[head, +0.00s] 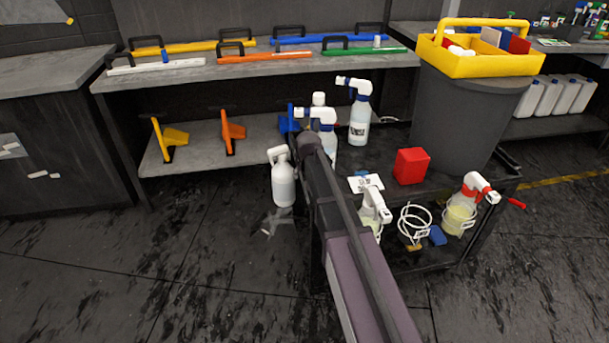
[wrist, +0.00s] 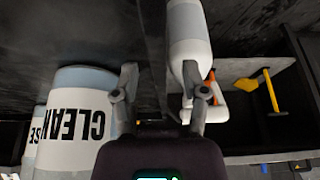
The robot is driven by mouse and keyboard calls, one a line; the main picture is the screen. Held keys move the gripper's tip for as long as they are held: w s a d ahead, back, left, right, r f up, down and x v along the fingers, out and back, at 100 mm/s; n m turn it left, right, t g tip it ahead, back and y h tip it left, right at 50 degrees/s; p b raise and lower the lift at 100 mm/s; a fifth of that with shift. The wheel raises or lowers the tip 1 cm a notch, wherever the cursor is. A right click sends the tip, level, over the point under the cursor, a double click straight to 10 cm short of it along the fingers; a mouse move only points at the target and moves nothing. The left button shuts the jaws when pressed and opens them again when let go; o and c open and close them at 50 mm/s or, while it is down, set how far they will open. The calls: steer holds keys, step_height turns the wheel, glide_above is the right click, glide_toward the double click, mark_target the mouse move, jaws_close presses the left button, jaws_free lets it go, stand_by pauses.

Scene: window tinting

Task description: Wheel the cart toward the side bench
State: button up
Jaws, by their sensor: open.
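The black cart (head: 502,184) stands right of centre in the head view, in front of the long bench. It carries spray bottles (head: 359,118), a red box (head: 411,166) and a large dark bin (head: 462,115). My arm reaches over the cart's left end, and its tip hides the fingers there. In the wrist view my gripper (wrist: 160,82) is open, its fingers apart on both sides of a thin dark bar (wrist: 155,40). I cannot tell whether they touch it. The long grey bench (head: 225,74) stands behind the cart; another grey bench (head: 50,68) is at left.
A yellow caddy (head: 478,55) sits on the bin. Squeegees lie on the long bench. The dark floor (head: 130,260) at left is open. White jugs (head: 548,95) stand at far right.

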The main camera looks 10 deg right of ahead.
jaws_close()
steer(key=shift+a, duration=0.2)
stand_by(0.3)
